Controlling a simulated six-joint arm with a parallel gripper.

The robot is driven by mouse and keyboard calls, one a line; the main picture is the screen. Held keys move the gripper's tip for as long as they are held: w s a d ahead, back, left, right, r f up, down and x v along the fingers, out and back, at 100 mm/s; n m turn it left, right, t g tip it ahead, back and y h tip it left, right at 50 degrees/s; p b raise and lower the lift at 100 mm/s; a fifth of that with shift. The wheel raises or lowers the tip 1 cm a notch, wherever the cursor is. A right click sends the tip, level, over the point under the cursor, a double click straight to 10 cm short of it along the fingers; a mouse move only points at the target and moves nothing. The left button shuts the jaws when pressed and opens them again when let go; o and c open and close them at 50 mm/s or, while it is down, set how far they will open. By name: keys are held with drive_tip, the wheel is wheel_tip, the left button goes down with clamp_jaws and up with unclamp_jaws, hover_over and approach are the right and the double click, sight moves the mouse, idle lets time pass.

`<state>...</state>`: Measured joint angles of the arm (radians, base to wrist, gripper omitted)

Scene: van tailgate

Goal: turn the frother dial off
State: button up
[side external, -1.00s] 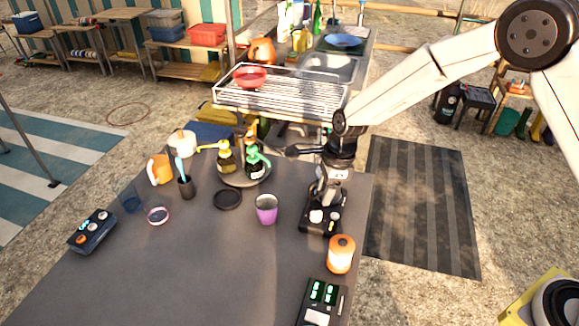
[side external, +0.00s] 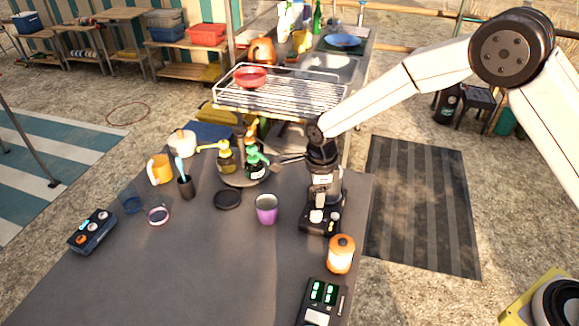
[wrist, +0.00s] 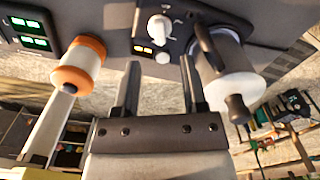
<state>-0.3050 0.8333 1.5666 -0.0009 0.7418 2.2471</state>
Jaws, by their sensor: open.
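The frother is a dark unit (side external: 321,218) near the right edge of the grey table. In the wrist view its panel carries a large white dial (wrist: 160,28), a smaller white knob (wrist: 162,58) and lit yellow indicators (wrist: 143,48). A white and black cylindrical vessel (wrist: 225,75) stands beside the panel. My gripper (wrist: 160,63) is open and empty, its fingers pointing toward the panel. The large dial appears just beyond the fingertips; the smaller knob appears between them. I cannot tell whether either finger touches. In the side view my arm comes down over the frother and hides part of it.
An orange-and-white canister (side external: 341,254) and a black device with green digits (side external: 321,302) stand in front of the frother. A purple cup (side external: 266,209) is to its left, with bottles (side external: 255,163) on a tray farther back. A dark box with knobs (side external: 92,232) is far left.

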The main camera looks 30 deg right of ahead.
sight(316, 212)
drive_tip(key=shift+f, duration=3)
clamp_jaws()
